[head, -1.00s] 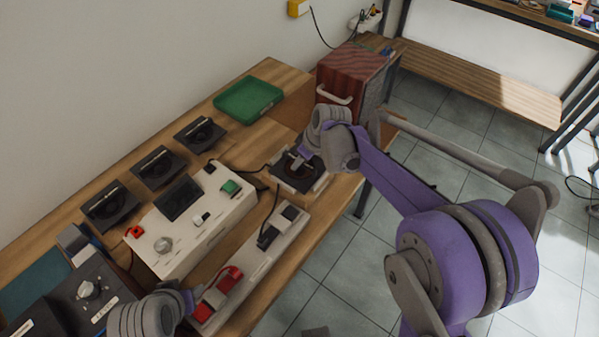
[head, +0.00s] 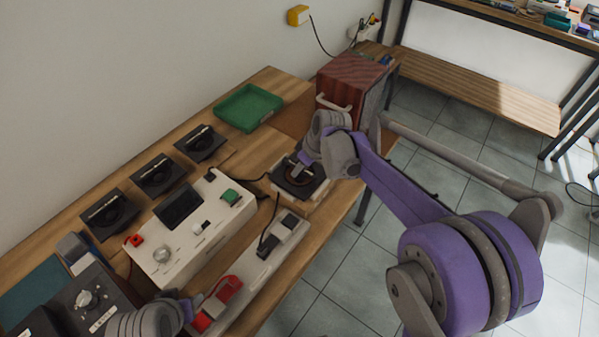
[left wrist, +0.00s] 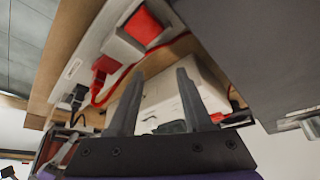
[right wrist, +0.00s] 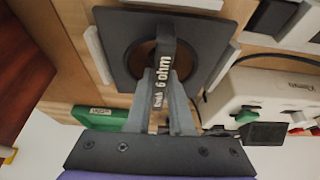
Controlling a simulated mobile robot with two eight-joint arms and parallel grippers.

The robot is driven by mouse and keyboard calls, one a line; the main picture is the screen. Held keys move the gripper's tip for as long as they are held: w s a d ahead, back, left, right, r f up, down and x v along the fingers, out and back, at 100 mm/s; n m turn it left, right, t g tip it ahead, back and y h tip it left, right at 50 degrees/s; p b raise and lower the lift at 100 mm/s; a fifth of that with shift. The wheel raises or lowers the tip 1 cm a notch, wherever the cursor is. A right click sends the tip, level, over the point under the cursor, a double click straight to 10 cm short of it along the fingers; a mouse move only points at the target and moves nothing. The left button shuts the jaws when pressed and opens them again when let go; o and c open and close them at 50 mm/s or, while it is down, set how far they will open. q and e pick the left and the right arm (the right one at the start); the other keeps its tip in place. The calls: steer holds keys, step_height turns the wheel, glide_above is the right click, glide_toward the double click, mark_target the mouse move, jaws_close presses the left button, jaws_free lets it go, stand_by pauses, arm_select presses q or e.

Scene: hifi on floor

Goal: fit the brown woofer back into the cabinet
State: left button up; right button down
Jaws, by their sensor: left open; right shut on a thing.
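The brown woofer (head: 297,190) has a black square frame, and its brown cone shows in the right wrist view (right wrist: 140,62). It sits between white rails on the bench, partly hidden by my arm in the head view. My right gripper (right wrist: 165,100) is shut on the black bar across it, marked "6 ohm". The cabinet is probably the red-brown wooden box (head: 345,78) with a white handle, standing behind the woofer; its front is not clearly visible. My left gripper (left wrist: 158,88) is open and empty, near the white bench units.
Several black square drivers (head: 158,173) lie along the wall side. A white test box (head: 190,235), a white power strip (head: 262,262) with cables, and a green tray (head: 248,108) take up the bench. A dark box with a knob (head: 95,312) stands front left.

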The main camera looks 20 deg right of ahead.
arm_select(q)
steer(key=shift+w+r+p, duration=0.1)
steer(key=shift+r+p, duration=0.45)
steer(key=shift+r, duration=0.1)
arm_select(e)
step_height(320, 180, up, 10)
steer(key=shift+f, duration=0.25)
arm_select(q)
steer(key=shift+r, duration=0.25)
arm_select(e)
steer(key=shift+r, duration=0.35)
arm_select(q)
steer(key=shift+f, duration=0.1)
arm_select(e)
steer(key=shift+f, duration=0.1)
